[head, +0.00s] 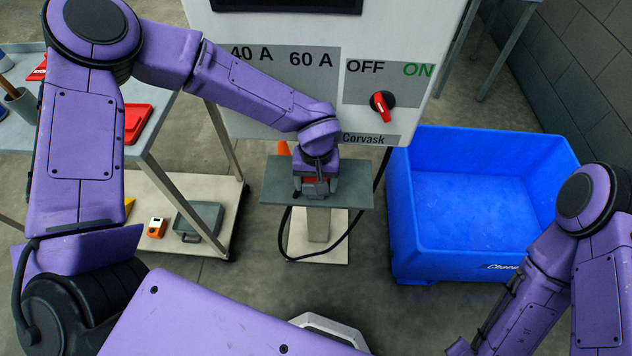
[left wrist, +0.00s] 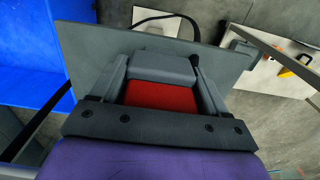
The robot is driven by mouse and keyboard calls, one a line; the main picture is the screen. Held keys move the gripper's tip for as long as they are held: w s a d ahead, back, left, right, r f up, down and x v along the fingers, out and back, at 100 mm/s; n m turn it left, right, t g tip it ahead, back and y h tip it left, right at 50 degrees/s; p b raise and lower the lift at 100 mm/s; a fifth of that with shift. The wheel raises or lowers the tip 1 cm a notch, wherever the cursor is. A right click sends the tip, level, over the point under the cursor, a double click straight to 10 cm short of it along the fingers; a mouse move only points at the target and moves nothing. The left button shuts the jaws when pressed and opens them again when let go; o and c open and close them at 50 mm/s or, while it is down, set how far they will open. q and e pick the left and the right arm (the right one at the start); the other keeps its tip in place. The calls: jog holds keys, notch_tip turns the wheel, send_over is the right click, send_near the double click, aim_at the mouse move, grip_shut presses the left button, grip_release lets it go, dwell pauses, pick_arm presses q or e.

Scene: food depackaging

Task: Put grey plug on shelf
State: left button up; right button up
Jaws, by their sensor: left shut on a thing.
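My left gripper (head: 316,187) points down over the small grey shelf (head: 350,193) in front of the control panel. It is shut on the grey plug (left wrist: 163,68), which has a red face (left wrist: 160,97) between the fingers in the left wrist view. In the head view the plug is mostly hidden by the gripper, with a bit of red showing. The plug is over the shelf board (left wrist: 88,48); I cannot tell whether it touches the surface. My right arm enters at the lower right of the head view, but its gripper is not in view.
The panel (head: 235,30) has a red switch (head: 381,104) near the ON and OFF labels. A black cable (head: 310,258) loops below the shelf. A blue bin (head: 400,235) stands to the right. A cart (head: 185,190) with a grey case (head: 198,222) is left.

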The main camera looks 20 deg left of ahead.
pick_arm(q)
jog(key=shift+w+f, duration=0.15)
jog(key=shift+f, duration=0.4)
jog(key=o, duration=1.5)
jog(key=shift+f, duration=0.1)
notch_tip(320, 180, up, 12)
jog(key=shift+r+p, duration=0.15)
jog(key=shift+p, duration=0.2)
